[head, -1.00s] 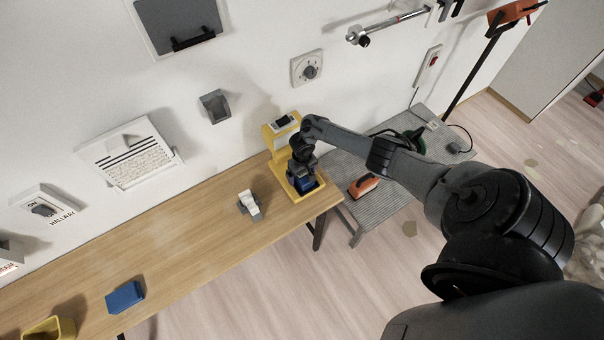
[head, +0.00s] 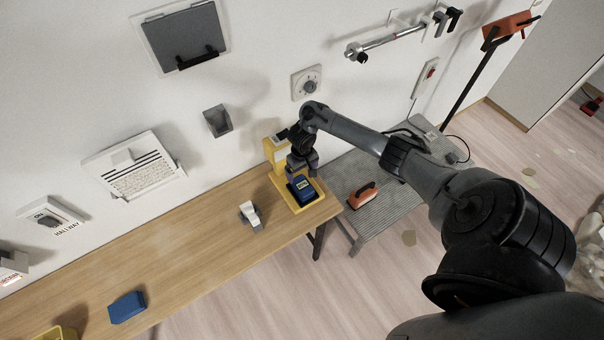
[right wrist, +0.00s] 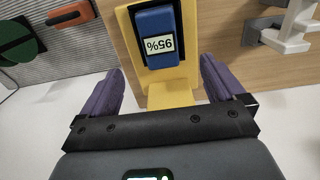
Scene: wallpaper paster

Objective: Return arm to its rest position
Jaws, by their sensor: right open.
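My right arm reaches in from the right in the head view. Its gripper (head: 302,165) is at the yellow stand at the right end of the wooden table. In the right wrist view the two purple fingers of the right gripper (right wrist: 163,85) are wide apart and nothing is between them. A blue block with a "95%" label (right wrist: 157,22) sits in the yellow stand (right wrist: 188,72), beyond the fingertips. In the head view the blue block (head: 302,189) lies in the stand's yellow base (head: 318,197), just below the gripper. My left gripper is not in view.
The wooden table (head: 180,235) holds a white and grey object (head: 249,214) and another blue block (head: 127,307). A grey ribbed bench (head: 385,205) with an orange-handled tool (head: 361,196) stands right of it. A grey wall holder (head: 217,121) is behind.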

